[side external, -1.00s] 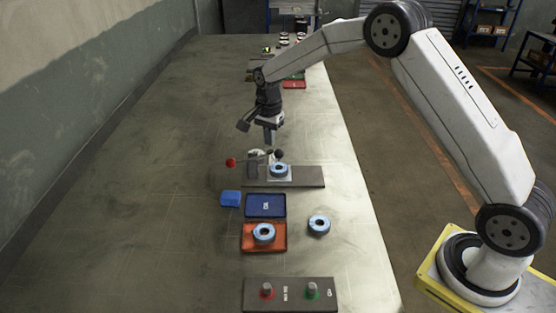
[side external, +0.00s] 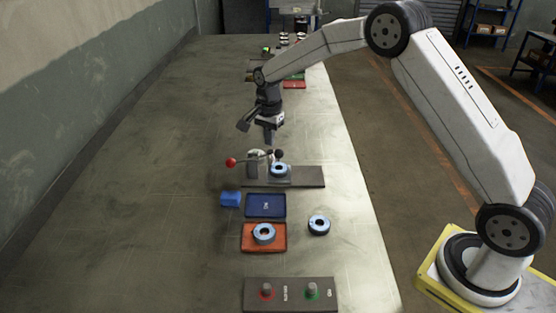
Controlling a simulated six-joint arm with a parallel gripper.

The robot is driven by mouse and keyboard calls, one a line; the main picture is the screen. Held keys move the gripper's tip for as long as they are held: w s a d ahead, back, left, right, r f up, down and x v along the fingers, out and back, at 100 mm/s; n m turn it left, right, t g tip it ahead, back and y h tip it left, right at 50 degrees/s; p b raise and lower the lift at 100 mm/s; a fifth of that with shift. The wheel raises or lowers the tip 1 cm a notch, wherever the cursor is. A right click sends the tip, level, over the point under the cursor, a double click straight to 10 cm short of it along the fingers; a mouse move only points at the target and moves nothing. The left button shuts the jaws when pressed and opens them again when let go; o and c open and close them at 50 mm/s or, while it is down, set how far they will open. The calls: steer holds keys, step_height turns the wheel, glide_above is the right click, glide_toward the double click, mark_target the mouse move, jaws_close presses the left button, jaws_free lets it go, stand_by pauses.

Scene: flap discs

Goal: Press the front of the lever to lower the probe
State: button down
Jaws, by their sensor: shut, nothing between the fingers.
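The lever (side external: 248,159) is a thin bar on a light post, with a red ball (side external: 231,162) at its left end. A dark, rounded probe (side external: 278,155) is at its right end, close over a blue-ringed flap disc (side external: 280,169) on the grey base plate (side external: 308,177). Whether the probe touches the disc cannot be told. My gripper (side external: 269,140) points down, shut and empty, just above and behind the lever's middle as seen here. Contact with the lever cannot be made out.
A blue block (side external: 230,199) lies left of a blue tray (side external: 265,206). An orange tray (side external: 249,245) holds one disc (side external: 264,233), and another disc (side external: 319,225) lies on the table. A panel (side external: 290,300) with red and green posts is nearest. The table's left side is clear.

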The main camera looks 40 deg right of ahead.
mark_target(270, 151)
steer(key=shift+f, duration=1.6)
steer(key=shift+r, duration=0.15)
step_height(270, 151, up, 9)
stand_by(1.1)
stand_by(0.9)
steer(key=s+a+f+n+t, duration=0.1)
steer(key=s+f+n, duration=0.1)
steer(key=s+n, duration=0.5)
steer(key=s+a+f+n+t, duration=0.1)
steer(key=s+n, duration=0.7)
steer(key=s, duration=1.1)
steer(key=shift+s+a+f+t, duration=0.35)
steer(key=shift+a+f, duration=0.25)
steer(key=shift+a, duration=0.15)
